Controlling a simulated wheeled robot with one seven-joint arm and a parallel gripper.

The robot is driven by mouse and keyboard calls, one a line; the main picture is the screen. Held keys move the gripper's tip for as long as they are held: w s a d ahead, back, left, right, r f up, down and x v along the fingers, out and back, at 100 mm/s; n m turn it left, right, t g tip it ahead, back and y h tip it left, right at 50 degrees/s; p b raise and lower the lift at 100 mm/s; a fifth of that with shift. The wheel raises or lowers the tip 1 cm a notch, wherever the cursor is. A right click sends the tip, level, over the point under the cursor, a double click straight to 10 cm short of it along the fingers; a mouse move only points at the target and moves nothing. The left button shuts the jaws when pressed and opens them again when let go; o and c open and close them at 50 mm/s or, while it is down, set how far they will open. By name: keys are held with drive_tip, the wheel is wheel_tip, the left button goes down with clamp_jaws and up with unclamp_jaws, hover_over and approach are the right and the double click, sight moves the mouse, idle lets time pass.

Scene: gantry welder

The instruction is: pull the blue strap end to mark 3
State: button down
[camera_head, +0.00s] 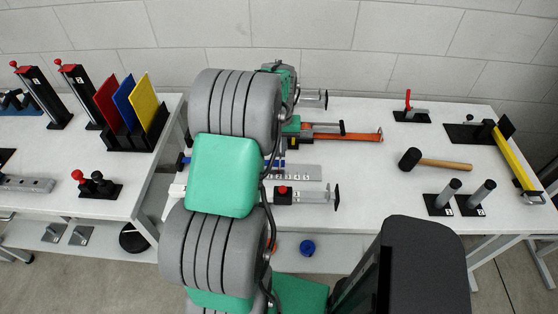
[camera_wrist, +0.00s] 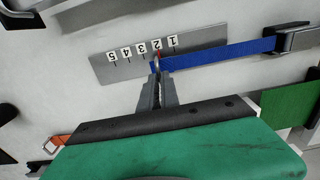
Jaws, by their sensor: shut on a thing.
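The blue strap (camera_wrist: 225,54) runs in the wrist view from a metal buckle (camera_wrist: 297,38) at the right to my gripper (camera_wrist: 157,69). My gripper is shut on the strap's left end, and the fingertips hide part of it. The end lies over the grey scale plate (camera_wrist: 106,68), close to the mark labelled 2. Mark 3 (camera_wrist: 141,47) is a little further left, with 4 and 5 beyond it. In the head view the plate (camera_head: 312,172) shows right of my arm, which hides most of the strap and my gripper.
An orange strap (camera_head: 350,135) with its ratchet lies behind the plate. A red-knobbed block (camera_head: 283,192) stands in front of it. A mallet (camera_head: 440,162), two grey posts (camera_head: 465,196) and a yellow bar (camera_head: 512,160) are to the right. Colored panels (camera_head: 128,103) stand on the left table.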

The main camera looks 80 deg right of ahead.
idle(0.4)
drive_tip(key=shift+s+d, duration=0.2)
drive_tip(key=shift+s, duration=0.6)
drive_tip(key=shift+s+d, duration=0.15)
drive_tip(key=shift+s, duration=0.6)
drive_tip(key=c, duration=1.1)
unclamp_jaws()
wheel_tip(320, 180, up, 8)
drive_tip(key=shift+w+f+b, duration=0.1)
drive_tip(key=shift+b, duration=0.7)
